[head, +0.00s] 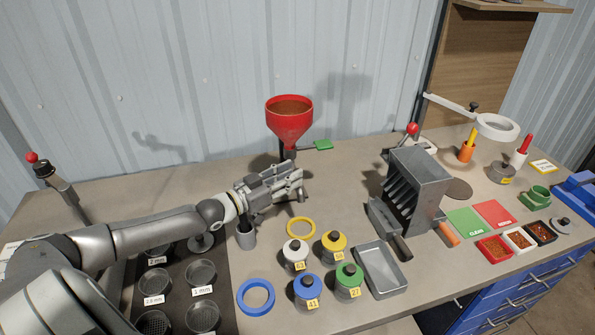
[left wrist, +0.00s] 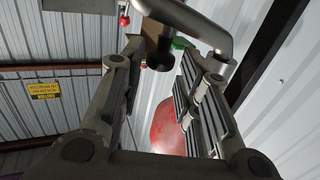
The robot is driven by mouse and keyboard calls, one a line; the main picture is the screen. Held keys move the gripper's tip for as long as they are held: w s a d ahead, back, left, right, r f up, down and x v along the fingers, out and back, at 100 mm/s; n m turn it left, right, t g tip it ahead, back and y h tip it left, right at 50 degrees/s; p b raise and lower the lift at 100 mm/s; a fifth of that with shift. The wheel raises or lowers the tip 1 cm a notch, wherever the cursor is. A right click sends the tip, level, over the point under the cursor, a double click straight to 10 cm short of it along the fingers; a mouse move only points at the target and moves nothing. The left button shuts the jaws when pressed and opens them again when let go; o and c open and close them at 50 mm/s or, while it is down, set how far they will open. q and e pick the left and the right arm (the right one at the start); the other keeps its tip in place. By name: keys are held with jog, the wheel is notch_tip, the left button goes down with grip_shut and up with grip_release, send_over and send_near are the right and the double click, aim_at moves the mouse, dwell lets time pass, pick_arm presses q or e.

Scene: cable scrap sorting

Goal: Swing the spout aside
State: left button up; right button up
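A red funnel-shaped hopper (head: 289,122) stands at the back of the bench, with a green tab (head: 323,145) at its lower right. My left gripper (head: 297,182) is in front of and below the hopper and hides what is under it. In the left wrist view a bent metal tube (left wrist: 205,22), which looks like the spout, crosses above the fingers. A dark knob-like end (left wrist: 159,54) shows between the fingertips. The fingers of my left gripper (left wrist: 160,62) are apart, with no visible contact on it. The red hopper (left wrist: 168,132) shows behind the right finger. My right gripper is not in view.
A grey cup (head: 245,237) stands just below my left gripper. Several lidded jars with coloured tops, a yellow ring (head: 301,228) and a blue ring (head: 256,297) lie in front. A grey slotted box (head: 413,190) stands to the right. Sieves on a dark mat lie at the left.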

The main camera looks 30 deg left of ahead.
pick_arm(q)
jog(key=shift+x, duration=1)
jog(key=shift+w+d, duration=0.2)
jog(key=shift+w, duration=0.3)
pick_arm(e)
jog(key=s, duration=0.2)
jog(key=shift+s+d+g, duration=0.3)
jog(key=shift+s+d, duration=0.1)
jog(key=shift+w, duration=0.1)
pick_arm(q)
jog(key=shift+c, duration=0.6)
grip_shut()
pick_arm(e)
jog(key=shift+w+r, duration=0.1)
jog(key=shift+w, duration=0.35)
